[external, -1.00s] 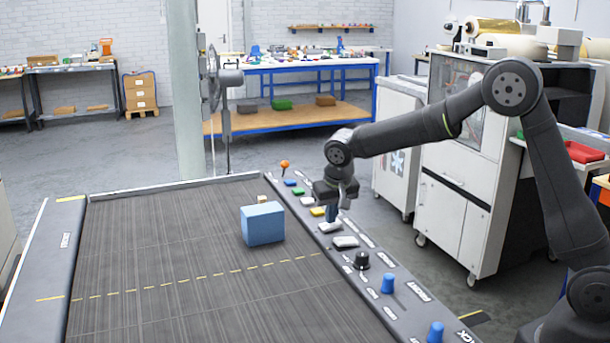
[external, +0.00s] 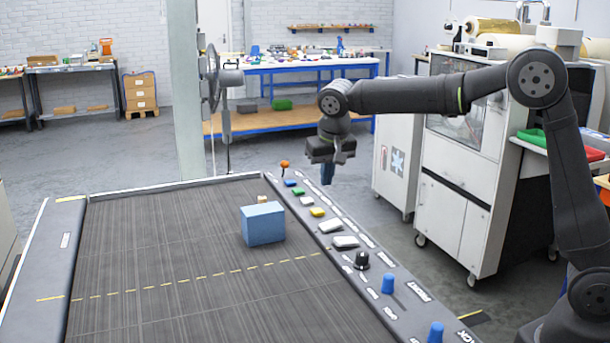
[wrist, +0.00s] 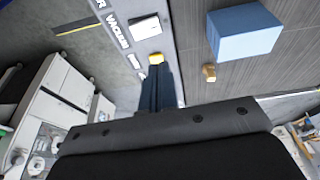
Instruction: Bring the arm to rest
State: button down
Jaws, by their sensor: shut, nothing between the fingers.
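My gripper (external: 327,174) is raised in the air above the control strip on the right side of the conveyor-like bed, pointing down. Its blue fingers are together with nothing between them. In the wrist view the shut fingers (wrist: 160,86) reach toward the strip, with the yellow button (wrist: 155,58) showing just beyond their tips. In the external view the yellow button (external: 317,212) lies below the gripper, clearly apart from it.
A blue box (external: 263,223) and a small tan block (external: 262,199) sit on the dark bed (external: 160,250). The strip carries white buttons (external: 345,242), a black knob (external: 361,260), blue knobs (external: 388,284) and an orange-topped lever (external: 284,164). A white cabinet (external: 455,215) stands to the right.

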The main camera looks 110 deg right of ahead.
jog(key=shift+w+a+r, duration=0.15)
jog(key=shift+r, duration=0.35)
jog(key=x, duration=0.3)
jog(key=s+x, duration=0.1)
jog(key=x, duration=0.2)
jog(key=s+x, duration=0.1)
jog(key=x, duration=0.1)
jog(key=shift+s+f, duration=0.1)
jog(key=shift+f, duration=0.25)
jog(key=shift+s+d+t, duration=0.15)
jog(key=shift+d+t, duration=0.1)
jog(key=shift+t, duration=0.05)
jog(key=v, duration=0.6)
jog(key=shift+r, duration=0.3)
jog(key=shift+a, duration=0.15)
